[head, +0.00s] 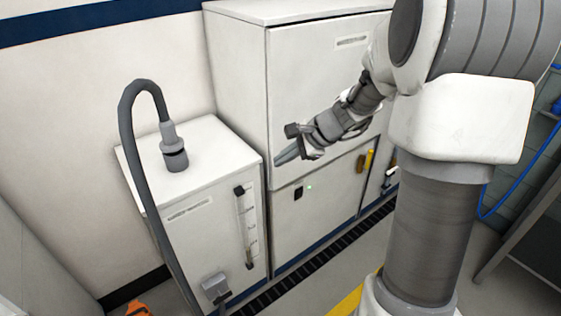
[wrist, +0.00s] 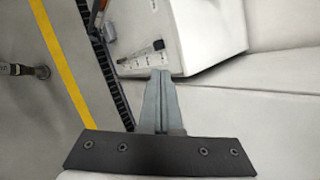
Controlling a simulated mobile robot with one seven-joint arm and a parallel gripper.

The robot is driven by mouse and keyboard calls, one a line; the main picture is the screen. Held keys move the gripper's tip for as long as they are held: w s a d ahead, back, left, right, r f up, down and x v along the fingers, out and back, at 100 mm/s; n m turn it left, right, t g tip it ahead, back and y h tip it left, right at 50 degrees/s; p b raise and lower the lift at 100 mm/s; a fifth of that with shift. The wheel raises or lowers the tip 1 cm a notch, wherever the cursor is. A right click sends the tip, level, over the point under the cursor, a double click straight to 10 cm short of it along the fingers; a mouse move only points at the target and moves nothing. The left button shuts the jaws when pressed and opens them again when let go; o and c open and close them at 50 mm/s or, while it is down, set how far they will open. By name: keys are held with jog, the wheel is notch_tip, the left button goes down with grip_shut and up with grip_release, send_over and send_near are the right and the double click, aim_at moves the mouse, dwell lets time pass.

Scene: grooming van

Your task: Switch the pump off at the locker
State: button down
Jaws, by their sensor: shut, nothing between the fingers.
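The white locker (head: 310,70) stands against the wall in the head view. Whether the switch is pressed up or down is too small to tell. My gripper (head: 277,161) is in front of the locker, above and slightly left of the switch in the picture. Its fingers are shut and empty, also in the wrist view (wrist: 161,74). The switch cannot be made out in the wrist view.
A low white tank cabinet (head: 205,137) stands left of the locker, with a grey hose (head: 127,115) and a level gauge (head: 245,227). A yellow handle (head: 365,161) is right of the switch. A dark floor grate (head: 318,262) runs along the fronts.

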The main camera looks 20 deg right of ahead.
jog(key=w+d+f+m+t+b, duration=0.1)
jog(key=w+d+f+m+b, duration=0.1)
jog(key=d+f+m, duration=0.3)
jog(key=w+d+f+m+t+h+b, duration=0.1)
jog(key=d+f+m, duration=0.4)
jog(key=f, duration=0.8)
jog(key=w+d+f+m+t+h+b, duration=0.1)
jog(key=w+d+f+m+t+b, duration=0.1)
jog(key=d+f, duration=0.7)
jog(key=w+f+m, duration=0.1)
jog(key=m, duration=0.1)
jog(key=shift+w+d+m+b, duration=0.25)
jog(key=shift+w+m+b, duration=0.05)
jog(key=shift+m+b, duration=0.1)
jog(key=shift+f, duration=0.1)
jog(key=b, duration=0.3)
send_near(301, 192)
jog(key=s+f+x, duration=0.1)
jog(key=x, duration=0.4)
jog(key=shift+w+a+r, duration=0.15)
jog(key=shift+w+r, duration=0.05)
jog(key=shift+w, duration=0.6)
